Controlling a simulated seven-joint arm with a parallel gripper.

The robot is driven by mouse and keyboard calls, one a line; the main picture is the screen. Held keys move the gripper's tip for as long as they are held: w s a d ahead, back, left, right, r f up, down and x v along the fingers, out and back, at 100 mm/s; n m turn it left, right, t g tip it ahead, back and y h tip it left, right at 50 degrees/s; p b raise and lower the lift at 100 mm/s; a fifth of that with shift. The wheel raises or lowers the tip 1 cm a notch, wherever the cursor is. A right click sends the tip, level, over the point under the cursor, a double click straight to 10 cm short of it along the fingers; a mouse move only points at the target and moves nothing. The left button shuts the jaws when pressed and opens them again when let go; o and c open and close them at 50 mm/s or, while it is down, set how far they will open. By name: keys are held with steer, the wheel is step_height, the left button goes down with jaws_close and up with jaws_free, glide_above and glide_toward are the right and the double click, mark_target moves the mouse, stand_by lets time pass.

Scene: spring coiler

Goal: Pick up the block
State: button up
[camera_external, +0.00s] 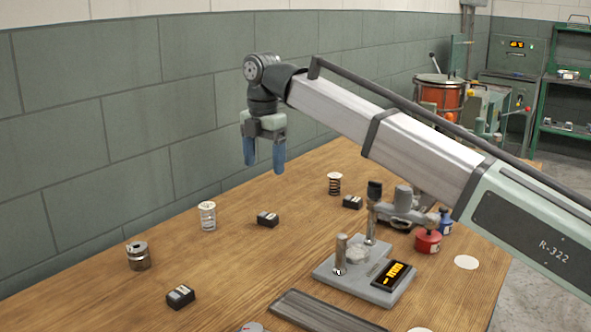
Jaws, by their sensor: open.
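Three small dark blocks with light marks on top lie on the wooden table (112,291). One block (181,297) is at the front left, one block (268,219) is near the middle, and one block (352,202) is farther back to the right. I cannot tell which of them the task means. My gripper (264,166) hangs above the table with its blue fingers pointing down. The fingers are apart and nothing shows between them. In the picture the fingertips are above the middle block, with a clear gap.
Light coil spring (208,216), dark coil spring (334,184) and metal cylinder (138,256) stand among the blocks. The grey coiler base (355,275) with posts and a display stands right of centre. A red pot (428,241) is behind it. A tiled wall (80,120) borders the table's back.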

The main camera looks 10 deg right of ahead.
glide_above(268, 216)
steer(key=shift+n, duration=0.4)
steer(key=f, duration=0.8)
steer(key=shift+a+f, duration=0.2)
steer(key=shift+f, duration=0.15)
steer(key=shift+d+f, duration=0.15)
steer(key=shift+f, duration=2.45)
steer(key=c, duration=1.3)
